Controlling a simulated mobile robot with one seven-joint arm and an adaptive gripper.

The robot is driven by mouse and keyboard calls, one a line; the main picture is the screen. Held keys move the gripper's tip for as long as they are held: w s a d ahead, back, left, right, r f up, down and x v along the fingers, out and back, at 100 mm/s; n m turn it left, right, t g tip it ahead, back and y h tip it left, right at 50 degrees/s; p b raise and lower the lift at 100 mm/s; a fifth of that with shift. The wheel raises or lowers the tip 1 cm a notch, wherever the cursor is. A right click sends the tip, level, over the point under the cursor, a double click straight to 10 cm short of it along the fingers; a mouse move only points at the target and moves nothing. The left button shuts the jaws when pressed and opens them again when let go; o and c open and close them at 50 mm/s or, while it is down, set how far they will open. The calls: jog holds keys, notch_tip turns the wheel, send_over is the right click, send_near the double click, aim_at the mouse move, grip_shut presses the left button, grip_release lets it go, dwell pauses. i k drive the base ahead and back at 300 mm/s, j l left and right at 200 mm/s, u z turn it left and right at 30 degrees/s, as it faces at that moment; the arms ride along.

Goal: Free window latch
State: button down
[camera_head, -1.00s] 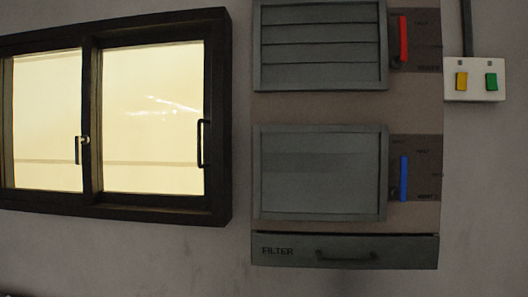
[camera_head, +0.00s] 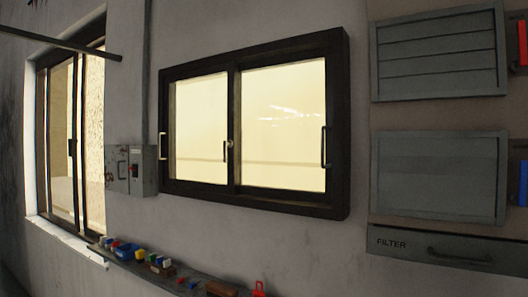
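A dark-framed sliding window (camera_head: 345,120) with two bright panes is on the wall in the middle of the view. A small light metal piece that looks like the latch (camera_head: 230,143) sits on its middle upright, just beside a dark handle (camera_head: 225,152). It is too small to tell whether it is locked or free. My gripper is not in view.
A second dark-framed window (camera_head: 72,150) stands at the far left. A grey switch box (camera_head: 143,170) is between the windows. A narrow ledge (camera_head: 135,268) below holds several small coloured items. Louvred panels (camera_head: 440,50) and a FILTER drawer (camera_head: 440,248) are at right.

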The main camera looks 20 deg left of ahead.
aim_at(229, 143)
jog(key=u, duration=1.05)
